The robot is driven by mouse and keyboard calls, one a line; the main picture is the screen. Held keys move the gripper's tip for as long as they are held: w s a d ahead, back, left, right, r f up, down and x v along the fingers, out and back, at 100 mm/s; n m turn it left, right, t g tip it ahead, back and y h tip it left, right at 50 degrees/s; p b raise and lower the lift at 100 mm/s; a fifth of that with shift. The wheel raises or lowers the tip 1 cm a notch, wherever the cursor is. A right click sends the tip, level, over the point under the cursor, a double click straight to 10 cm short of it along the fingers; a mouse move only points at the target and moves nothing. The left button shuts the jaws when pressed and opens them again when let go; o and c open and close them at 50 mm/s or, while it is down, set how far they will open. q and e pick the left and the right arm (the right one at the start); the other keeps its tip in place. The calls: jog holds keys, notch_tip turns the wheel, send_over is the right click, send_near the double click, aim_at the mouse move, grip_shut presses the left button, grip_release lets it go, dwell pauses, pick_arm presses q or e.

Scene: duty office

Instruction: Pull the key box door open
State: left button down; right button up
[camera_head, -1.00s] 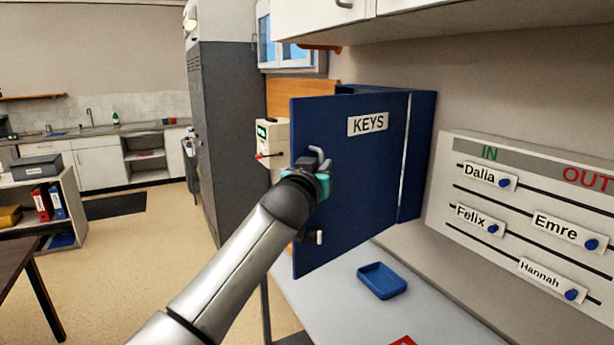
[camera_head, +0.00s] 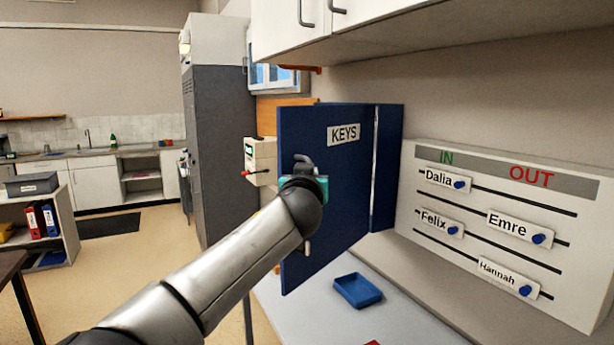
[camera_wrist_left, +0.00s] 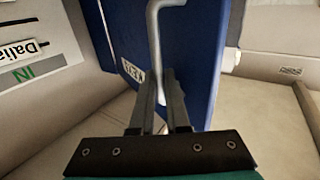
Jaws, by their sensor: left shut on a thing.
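The blue key box door (camera_head: 345,185), with a white KEYS label (camera_head: 343,133), stands swung out from the blue key box (camera_head: 389,165) on the wall. The inside of the box is hidden behind the door. My left gripper (camera_head: 303,168) is at the front face of the door, near its free edge. In the left wrist view, its two fingers (camera_wrist_left: 167,92) are shut around the grey bar handle (camera_wrist_left: 155,45) of the door. A small pale knob (camera_head: 307,248) sits lower on the door, partly behind my arm. My right gripper is not in view.
A blue tray (camera_head: 358,290) lies on the worktop (camera_head: 330,325) below the door. An IN/OUT name board (camera_head: 500,235) is on the right. White wall cupboards (camera_head: 370,35) hang above. A tall grey locker (camera_head: 215,140) and open floor are on the left.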

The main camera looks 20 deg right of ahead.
pick_arm(q)
jog(key=shift+s+d+r, duration=0.15)
jog(key=shift+r, duration=0.1)
jog(key=c, duration=1.3)
grip_release()
jog(key=shift+o, duration=0.6)
jog(key=shift+d+f, duration=0.1)
jog(key=shift+d, duration=0.05)
jog(key=shift+f, duration=0.1)
jog(key=shift+a, duration=0.2)
jog(key=b+v, duration=0.3)
jog(key=v, duration=1.2)
